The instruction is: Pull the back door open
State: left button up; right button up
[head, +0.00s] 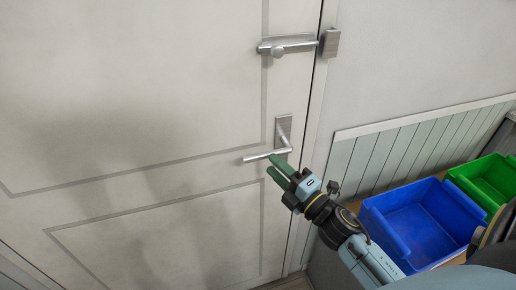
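The back door (120,110) is a pale panelled door that stands shut in its frame. Its silver lever handle (258,157) points left from a plate (284,128) near the right edge of the door and tilts slightly down to the left. My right gripper (270,164) comes in from the lower right, just below the lever. Its two green fingers are apart, with nothing seen between them. The upper fingertip is at or very near the lever; I cannot tell whether they touch. My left gripper is not in view.
A metal latch (290,46) sits higher on the door, reaching to a block on the frame (331,42). A blue bin (420,220) and a green bin (490,180) stand at the right by the panelled wall (400,150).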

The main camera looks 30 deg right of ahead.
aim_at(258, 152)
jog(key=p+x, duration=0.1)
jog(key=x, duration=0.6)
jog(key=shift+w, duration=0.1)
jog(key=shift+c, duration=0.4)
grip_shut()
